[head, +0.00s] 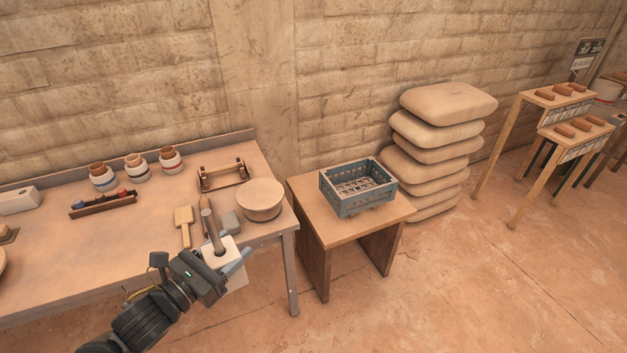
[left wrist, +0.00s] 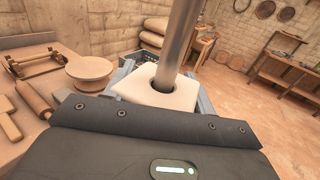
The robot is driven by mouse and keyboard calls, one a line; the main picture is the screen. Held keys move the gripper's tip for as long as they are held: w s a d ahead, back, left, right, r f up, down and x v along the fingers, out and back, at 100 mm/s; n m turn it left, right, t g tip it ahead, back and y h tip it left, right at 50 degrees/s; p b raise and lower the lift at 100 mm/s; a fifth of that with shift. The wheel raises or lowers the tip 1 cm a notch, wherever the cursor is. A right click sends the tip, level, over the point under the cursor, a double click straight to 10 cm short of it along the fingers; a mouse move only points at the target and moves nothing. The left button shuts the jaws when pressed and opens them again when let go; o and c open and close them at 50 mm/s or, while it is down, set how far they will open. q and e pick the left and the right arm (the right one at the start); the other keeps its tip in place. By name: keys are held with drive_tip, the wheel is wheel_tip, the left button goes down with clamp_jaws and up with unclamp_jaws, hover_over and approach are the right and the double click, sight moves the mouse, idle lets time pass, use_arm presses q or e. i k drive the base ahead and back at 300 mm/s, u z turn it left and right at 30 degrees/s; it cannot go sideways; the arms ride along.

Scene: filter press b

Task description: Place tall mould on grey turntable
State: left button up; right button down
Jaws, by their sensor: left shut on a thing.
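The tall mould (head: 232,248) is a white block with a round hole in its top. It also shows in the left wrist view (left wrist: 140,88), with a long grey-brown rod (left wrist: 179,40) standing in the hole. My left gripper (head: 228,262) is shut on the mould, one finger on each side, and holds it near the table's front edge. A round tan drum-like piece (head: 260,198) stands on the table's right end, apart from the mould. No clearly grey turntable can be picked out; I cannot tell whether this round piece is it. My right gripper is not in view.
The work table (head: 130,245) bears a wooden paddle (head: 184,218), a wooden frame (head: 223,178), a tool rack (head: 103,204) and several jars. A low table (head: 330,226) holds a blue-grey crate (head: 343,200). Stacked sacks (head: 448,106) stand by the wall.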

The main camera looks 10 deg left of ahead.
sight(260, 192)
drive_tip(key=z, duration=0.3)
drive_tip(key=i, duration=0.95)
drive_tip(key=u, duration=0.1)
